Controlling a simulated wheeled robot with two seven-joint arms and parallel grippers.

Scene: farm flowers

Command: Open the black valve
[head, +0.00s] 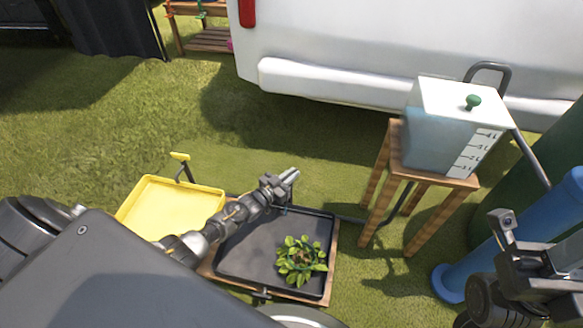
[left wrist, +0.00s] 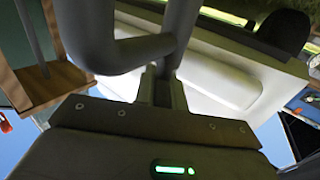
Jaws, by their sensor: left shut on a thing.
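My left gripper (head: 292,175) reaches over the far edge of the black tray in the head view. In the left wrist view its fingers (left wrist: 162,78) are closed on a dark, bent bar, which I take to be the handle of the black valve (left wrist: 128,54). In the head view this valve is mostly hidden by the gripper, and how far it is turned cannot be told. My right gripper (head: 508,232) is at the lower right, far from the valve, and its jaw opening is unclear.
The black tray (head: 240,262) holds a leafy plant (head: 300,262). A yellow tray (head: 165,207) with a yellow valve handle (head: 180,156) lies to the left. A water tank (head: 432,140) stands on a wooden stand (head: 383,185), near a blue cylinder (head: 540,225). Grass behind the trays is clear.

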